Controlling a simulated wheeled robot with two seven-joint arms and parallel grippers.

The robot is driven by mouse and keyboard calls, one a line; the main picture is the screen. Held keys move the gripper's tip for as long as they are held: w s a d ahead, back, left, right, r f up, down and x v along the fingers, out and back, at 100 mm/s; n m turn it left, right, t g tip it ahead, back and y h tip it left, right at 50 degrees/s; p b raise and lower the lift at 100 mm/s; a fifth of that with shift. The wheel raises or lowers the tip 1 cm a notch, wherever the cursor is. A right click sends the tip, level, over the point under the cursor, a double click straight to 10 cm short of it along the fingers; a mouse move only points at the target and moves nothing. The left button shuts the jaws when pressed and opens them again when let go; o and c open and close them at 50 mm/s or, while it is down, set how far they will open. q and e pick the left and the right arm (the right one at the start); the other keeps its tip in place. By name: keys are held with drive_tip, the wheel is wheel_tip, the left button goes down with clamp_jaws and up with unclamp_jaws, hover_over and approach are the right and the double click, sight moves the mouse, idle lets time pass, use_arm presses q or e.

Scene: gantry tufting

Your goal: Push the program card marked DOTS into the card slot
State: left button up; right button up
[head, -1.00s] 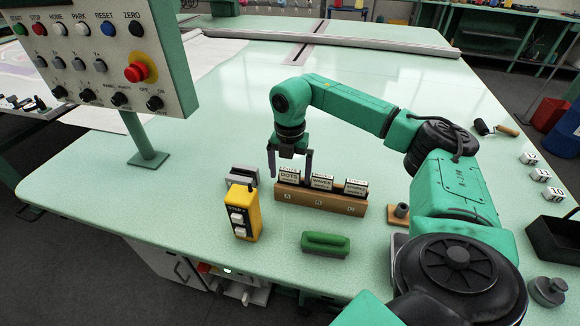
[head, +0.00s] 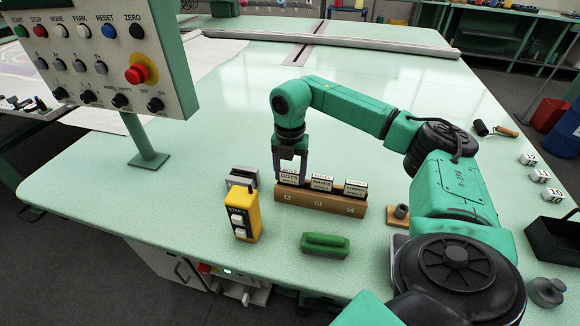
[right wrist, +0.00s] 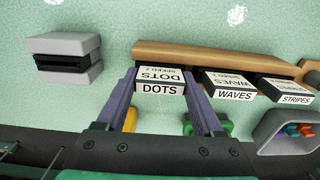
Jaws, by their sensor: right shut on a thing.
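The white DOTS card (head: 289,178) stands in the left place of the wooden card rack (head: 319,204). In the right wrist view the DOTS card (right wrist: 160,82) is between the two fingers of my right gripper (right wrist: 160,100). My right gripper (head: 290,172) is shut on this card, and the card is still at the rack. The grey card slot block (head: 242,176) stands left of the rack, behind the yellow control box. Its dark slot shows in the right wrist view (right wrist: 65,63). My left gripper is not in view.
The WAVES card (head: 321,183) and STRIPES card (head: 355,188) stand in the same rack. The control panel (head: 100,60) stands at the left. The table behind the rack is clear.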

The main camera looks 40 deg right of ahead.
drive_tip(key=shift+r+p, duration=1.85)
drive_tip(key=shift+r, duration=0.3)
